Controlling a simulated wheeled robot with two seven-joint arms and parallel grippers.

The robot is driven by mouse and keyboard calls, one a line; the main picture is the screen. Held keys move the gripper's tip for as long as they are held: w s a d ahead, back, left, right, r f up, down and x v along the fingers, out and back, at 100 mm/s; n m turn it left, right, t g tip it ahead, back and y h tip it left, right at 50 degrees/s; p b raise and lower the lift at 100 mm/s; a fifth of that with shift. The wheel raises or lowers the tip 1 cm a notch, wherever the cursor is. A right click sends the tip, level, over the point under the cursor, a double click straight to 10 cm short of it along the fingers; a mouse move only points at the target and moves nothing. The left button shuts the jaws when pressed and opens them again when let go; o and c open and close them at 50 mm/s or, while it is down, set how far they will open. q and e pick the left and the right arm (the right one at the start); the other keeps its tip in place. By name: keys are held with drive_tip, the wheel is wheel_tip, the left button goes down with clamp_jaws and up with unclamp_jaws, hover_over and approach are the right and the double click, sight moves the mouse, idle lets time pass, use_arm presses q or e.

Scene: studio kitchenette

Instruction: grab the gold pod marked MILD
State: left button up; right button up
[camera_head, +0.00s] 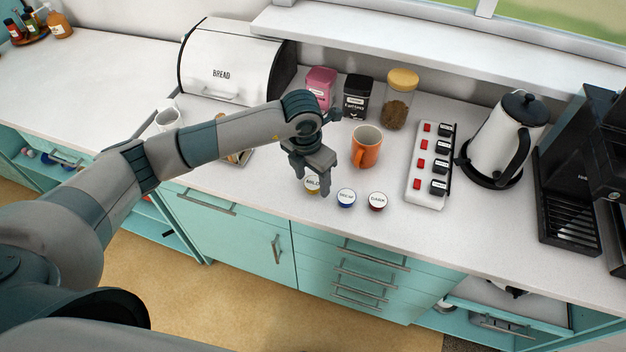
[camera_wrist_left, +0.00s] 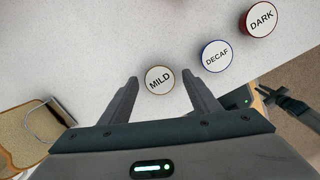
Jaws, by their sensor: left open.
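The gold pod marked MILD (camera_head: 311,186) stands on the white counter, partly hidden by my gripper in the head view. In the left wrist view the MILD pod (camera_wrist_left: 159,80) shows its white round label with a thin gold rim. My left gripper (camera_head: 313,186) is over the pod. In the left wrist view the left gripper's fingers (camera_wrist_left: 164,90) are apart, one on each side of the pod, with gaps between; the height above it is hard to judge.
A blue DECAF pod (camera_head: 346,197) and a dark red DARK pod (camera_head: 377,201) stand in a row to the right. An orange mug (camera_head: 366,148) is behind them. A power strip (camera_head: 430,168) and a kettle (camera_head: 505,140) stand further right. The counter's front edge is close.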

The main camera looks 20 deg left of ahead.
sight(317, 183)
use_arm(q)
drive_tip(key=shift+f, duration=0.35)
drive_tip(key=shift+c, duration=0.5)
drive_tip(key=c, duration=1)
drive_tip(key=shift+o, duration=0.2)
drive_tip(key=shift+r, duration=0.1)
drive_tip(key=shift+w+r+b, duration=0.1)
drive_tip(key=shift+r+b, duration=0.7)
drive_tip(key=shift+d+r+b, duration=0.2)
drive_tip(key=shift+r+b, duration=0.25)
drive_tip(key=shift+r, duration=0.15)
drive_tip(key=shift+d+r+b, duration=0.15)
drive_tip(key=shift+r+b, duration=0.25)
drive_tip(key=shift+r, duration=0.2)
drive_tip(key=s+d+r+b, duration=0.3)
drive_tip(key=d+r, duration=0.4)
drive_tip(key=d, duration=0.3)
drive_tip(key=shift+s+d+b, duration=0.25)
drive_tip(key=shift+s+b, duration=0.05)
drive_tip(key=shift+b, duration=0.45)
